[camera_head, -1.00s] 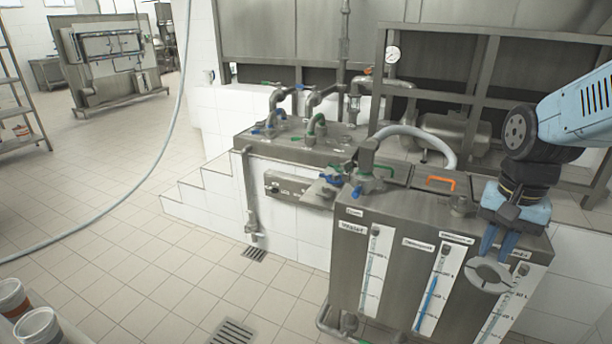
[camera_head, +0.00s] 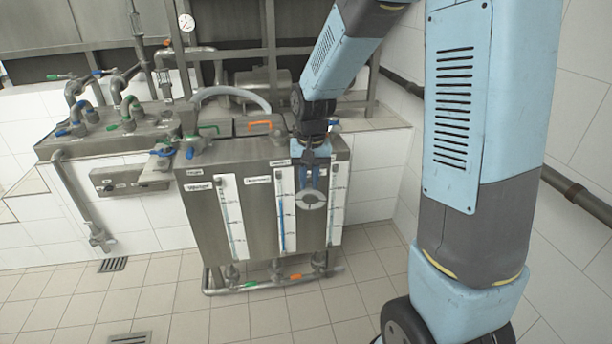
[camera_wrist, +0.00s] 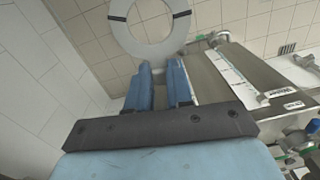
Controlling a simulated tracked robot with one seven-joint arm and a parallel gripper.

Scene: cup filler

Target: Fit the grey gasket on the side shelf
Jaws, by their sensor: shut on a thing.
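The grey gasket (camera_head: 312,205) is a flat light ring with two dark marks across its band. It hangs in front of the steel tank (camera_head: 262,215), near the tank's upper right gauges. My gripper (camera_head: 311,187) is shut on the ring's edge. In the wrist view the gasket (camera_wrist: 150,54) sits just beyond the blue fingertips (camera_wrist: 160,70), its hole clear and its far edge cut off by the frame. I cannot pick out a side shelf for certain. A tiled ledge (camera_head: 376,121) with a flat top runs to the right of the tank.
White gauge strips (camera_head: 230,215) line the tank front, with pipes (camera_head: 280,285) below it. An orange handle (camera_head: 258,123) and a curved grey hose (camera_head: 232,91) are on and behind the tank top. Open tiled floor (camera_head: 180,305) lies in front. A pipe (camera_head: 577,190) runs along the right wall.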

